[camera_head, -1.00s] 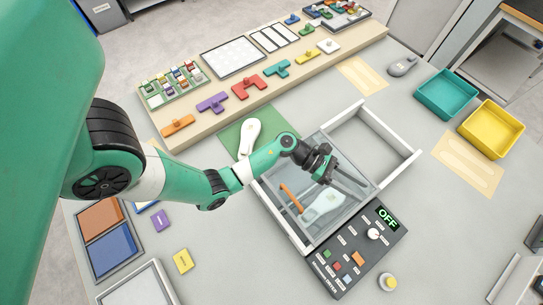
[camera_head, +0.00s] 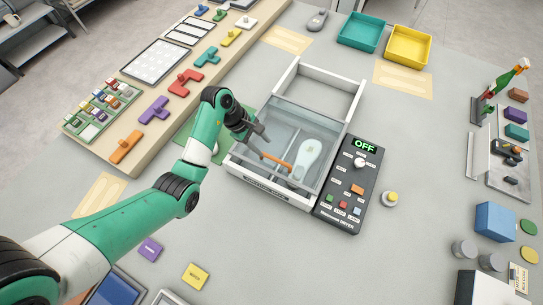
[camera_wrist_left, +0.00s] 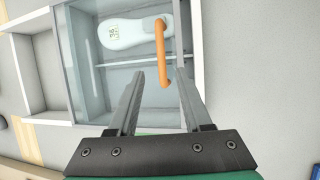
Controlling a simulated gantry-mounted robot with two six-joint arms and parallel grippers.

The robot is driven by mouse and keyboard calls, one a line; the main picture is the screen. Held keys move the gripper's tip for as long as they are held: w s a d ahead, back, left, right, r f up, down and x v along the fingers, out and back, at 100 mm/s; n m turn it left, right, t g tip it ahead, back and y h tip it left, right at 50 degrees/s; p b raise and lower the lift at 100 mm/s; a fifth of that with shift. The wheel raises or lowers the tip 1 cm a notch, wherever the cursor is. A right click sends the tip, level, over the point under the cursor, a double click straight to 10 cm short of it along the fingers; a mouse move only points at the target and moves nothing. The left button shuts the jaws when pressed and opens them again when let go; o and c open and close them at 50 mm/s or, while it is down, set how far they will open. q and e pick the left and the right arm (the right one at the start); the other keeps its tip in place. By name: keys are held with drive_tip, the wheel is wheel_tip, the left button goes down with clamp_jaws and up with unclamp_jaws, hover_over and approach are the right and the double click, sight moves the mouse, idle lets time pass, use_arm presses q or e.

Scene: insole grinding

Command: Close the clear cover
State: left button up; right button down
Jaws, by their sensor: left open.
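The clear cover (camera_head: 272,120) is a see-through panel over the front part of the white-framed grinder box (camera_head: 359,88). It carries an orange bar handle (camera_head: 270,158), which also shows in the left wrist view (camera_wrist_left: 161,50). A white insole (camera_head: 308,157) lies beneath the clear panel and shows in the left wrist view (camera_wrist_left: 130,33). My left gripper (camera_head: 261,137) is open at the cover's left side, close to the handle. In the left wrist view the handle's lower end lies between my left fingertips (camera_wrist_left: 160,80), with no clear contact. My right gripper is out of view.
A dark control box (camera_head: 345,190) reading OFF stands against the box's right side. A wooden board (camera_head: 180,45) with coloured pieces lies to the left. Teal (camera_head: 362,33) and yellow (camera_head: 408,46) trays stand at the back.

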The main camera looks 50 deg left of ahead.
sight(275, 159)
use_arm(q)
drive_tip(key=b+x, duration=0.2)
drive_tip(key=x, duration=0.6)
drive_tip(key=shift+d+f, duration=0.2)
drive_tip(key=shift+f, duration=0.15)
clamp_jaws()
idle(0.9)
